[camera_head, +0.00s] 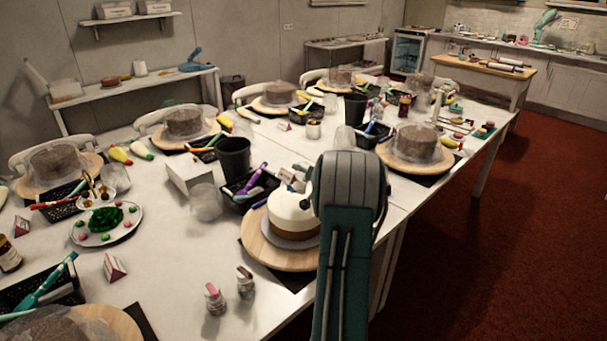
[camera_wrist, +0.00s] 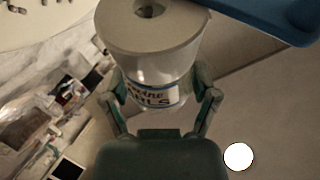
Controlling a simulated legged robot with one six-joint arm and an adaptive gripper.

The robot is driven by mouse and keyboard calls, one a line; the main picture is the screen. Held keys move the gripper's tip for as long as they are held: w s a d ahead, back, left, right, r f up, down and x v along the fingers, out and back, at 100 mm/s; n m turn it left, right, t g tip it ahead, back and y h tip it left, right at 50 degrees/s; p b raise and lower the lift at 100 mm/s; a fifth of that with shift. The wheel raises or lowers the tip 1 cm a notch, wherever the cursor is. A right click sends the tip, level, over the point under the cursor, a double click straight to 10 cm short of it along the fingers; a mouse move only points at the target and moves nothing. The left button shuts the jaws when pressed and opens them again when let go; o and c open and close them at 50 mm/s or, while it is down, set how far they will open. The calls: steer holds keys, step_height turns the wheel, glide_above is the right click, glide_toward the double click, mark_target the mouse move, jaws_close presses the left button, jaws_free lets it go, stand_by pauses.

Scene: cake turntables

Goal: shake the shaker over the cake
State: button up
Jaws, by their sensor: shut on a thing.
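The cake (camera_head: 288,222), white on top and brown below, stands on a round wooden turntable (camera_head: 262,252) in the head view. My arm covers its right part. In the wrist view, my gripper (camera_wrist: 160,100) is shut around the shaker (camera_wrist: 155,68), a pale container with a printed label and a hole in its near end. The fingers press on both sides of it. The head view hides my gripper and the shaker behind my arm, so I cannot tell how far they are from the cake.
Two small jars (camera_head: 215,300) (camera_head: 246,283) stand in front of the turntable. A black tray of tools (camera_head: 248,188) and a black cup (camera_head: 233,157) are behind it. More brown cakes on turntables line the white table (camera_head: 170,285). Red floor lies to the right.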

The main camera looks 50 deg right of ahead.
steer(key=shift+s+a+f, duration=0.1)
steer(key=shift+a, duration=0.05)
steer(key=shift+s+d+f+m+g+y, duration=0.25)
steer(key=shift+s+d+f+g+y, duration=0.1)
steer(key=shift+d, duration=0.2)
steer(key=shift+s+d+f+m+g+y, duration=0.25)
steer(key=shift+s+d, duration=0.1)
steer(key=shift+d, duration=0.15)
steer(key=shift+w+d+f+m+g+y, duration=0.1)
steer(key=shift+d+f+m+g+y, duration=0.1)
steer(key=shift+f+m+g+y, duration=0.55)
